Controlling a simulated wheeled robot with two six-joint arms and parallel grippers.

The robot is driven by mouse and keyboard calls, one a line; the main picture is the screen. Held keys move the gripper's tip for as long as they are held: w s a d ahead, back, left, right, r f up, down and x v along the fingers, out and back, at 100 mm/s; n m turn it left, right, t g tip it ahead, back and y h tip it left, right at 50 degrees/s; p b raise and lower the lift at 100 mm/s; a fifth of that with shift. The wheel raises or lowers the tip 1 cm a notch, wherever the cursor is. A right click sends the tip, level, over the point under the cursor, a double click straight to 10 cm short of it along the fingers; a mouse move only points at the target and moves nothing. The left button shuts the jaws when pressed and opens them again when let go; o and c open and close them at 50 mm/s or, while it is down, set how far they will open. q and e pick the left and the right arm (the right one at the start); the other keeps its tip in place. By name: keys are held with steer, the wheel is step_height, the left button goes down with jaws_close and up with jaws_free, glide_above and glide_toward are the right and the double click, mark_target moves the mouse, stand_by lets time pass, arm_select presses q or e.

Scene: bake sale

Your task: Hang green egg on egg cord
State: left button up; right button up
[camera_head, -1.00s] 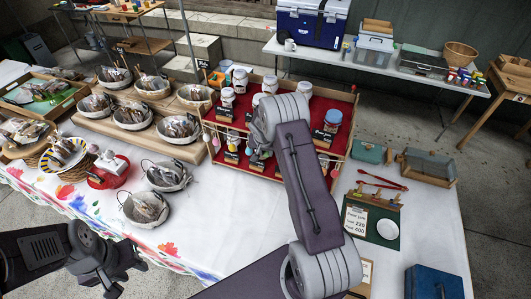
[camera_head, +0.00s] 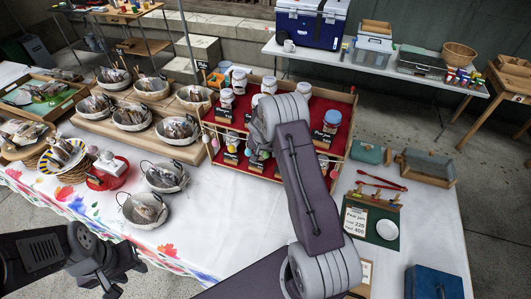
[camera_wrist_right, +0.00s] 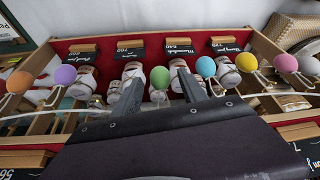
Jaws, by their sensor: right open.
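The green egg (camera_wrist_right: 160,78) is between the spread fingers of my right gripper (camera_wrist_right: 160,84) in the right wrist view, with a gap on each side. A pale hook shows at the egg; whether it sits on the cord is unclear. The pale egg cord (camera_wrist_right: 280,94) runs across the rack front, partly hidden by my gripper. Purple (camera_wrist_right: 65,75), blue (camera_wrist_right: 205,67), yellow (camera_wrist_right: 246,62) and pink (camera_wrist_right: 285,63) eggs line the cord. In the head view, my right arm hides much of this spot. My left gripper (camera_head: 112,284) is low at the left, its jaws unclear.
The red-lined jar rack (camera_head: 300,100) stands behind the cord with several jars and black labels. The white tablecloth (camera_head: 225,215) is clear in front of the rack.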

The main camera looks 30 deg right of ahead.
steer(key=b+v, duration=0.2)
steer(key=v, duration=0.6)
steer(key=shift+r, duration=0.35)
steer(key=shift+s+a, duration=0.1)
steer(key=shift+s, duration=0.05)
steer(key=s+a+r+n+y+b, duration=0.15)
steer(key=s+a+r, duration=0.3)
steer(key=a, duration=0.45)
steer(key=s+a+f+n+g, duration=0.1)
steer(key=s+a+f+n, duration=0.1)
steer(key=s, duration=0.7)
steer(key=s+a+f+n+g+y+b, duration=0.1)
steer(key=s+a+f+n, duration=0.2)
steer(key=s, duration=0.7)
steer(key=shift+a+f+n, duration=0.2)
steer(key=shift+a+n, duration=0.2)
steer(key=shift+n, duration=0.05)
steer(key=shift+s+y, duration=0.2)
steer(key=shift+y, duration=0.05)
